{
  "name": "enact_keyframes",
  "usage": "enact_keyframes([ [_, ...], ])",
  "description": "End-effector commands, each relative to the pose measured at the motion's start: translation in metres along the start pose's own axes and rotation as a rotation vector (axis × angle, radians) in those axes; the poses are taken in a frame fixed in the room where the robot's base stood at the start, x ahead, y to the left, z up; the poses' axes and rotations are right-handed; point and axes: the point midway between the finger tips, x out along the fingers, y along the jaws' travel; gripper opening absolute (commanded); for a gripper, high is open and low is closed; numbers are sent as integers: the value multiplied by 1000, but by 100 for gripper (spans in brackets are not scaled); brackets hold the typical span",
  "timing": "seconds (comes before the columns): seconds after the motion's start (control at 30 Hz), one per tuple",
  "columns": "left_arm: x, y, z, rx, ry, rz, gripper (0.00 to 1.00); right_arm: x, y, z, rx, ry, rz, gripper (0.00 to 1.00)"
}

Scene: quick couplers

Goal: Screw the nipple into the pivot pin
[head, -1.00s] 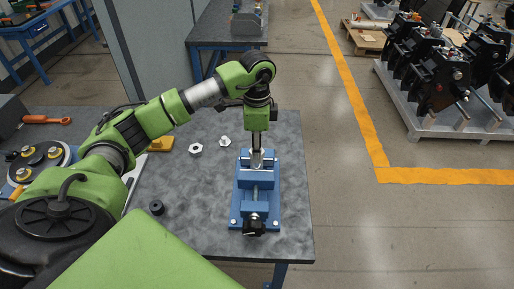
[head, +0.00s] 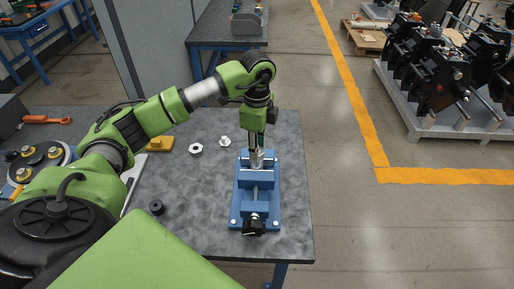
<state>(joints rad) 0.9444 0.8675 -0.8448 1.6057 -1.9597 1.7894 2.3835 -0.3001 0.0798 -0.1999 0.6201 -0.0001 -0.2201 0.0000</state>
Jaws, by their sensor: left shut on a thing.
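A silvery pivot pin (head: 257,162) stands upright in the blue vise (head: 243,201) on the grey workbench. My left gripper (head: 257,149) points straight down over the vise, its fingertips at the top of the pin. It is shut on a small part, which I take to be the nipple. The fingers hide most of that part, so I cannot tell how deep it sits in the pin. My right gripper is not in view.
Two light hex pieces (head: 196,149) (head: 225,141), a black ring (head: 156,207) and a yellow block (head: 160,144) lie left of the vise. A round tray (head: 63,158) and an orange-handled tool (head: 47,119) are further left. The bench's right edge is close beside the vise.

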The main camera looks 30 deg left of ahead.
Motion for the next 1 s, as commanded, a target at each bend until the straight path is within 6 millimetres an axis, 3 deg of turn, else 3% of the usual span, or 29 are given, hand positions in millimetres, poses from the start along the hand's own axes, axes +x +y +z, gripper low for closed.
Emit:
enact_keyframes([
  [0.03,0,0,-1,4,1,0,0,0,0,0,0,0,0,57],
  [0.07,0,0,-1,4,1,0,31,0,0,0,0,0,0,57],
  [0.13,0,0,-1,3,1,0,48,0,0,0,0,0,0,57],
  [0.57,-6,0,0,-2,0,-1,48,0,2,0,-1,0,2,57],
  [0.67,-20,-1,0,-2,1,-3,48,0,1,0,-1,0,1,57],
  [1.0,-92,-1,-1,0,2,-4,48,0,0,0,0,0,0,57],
])
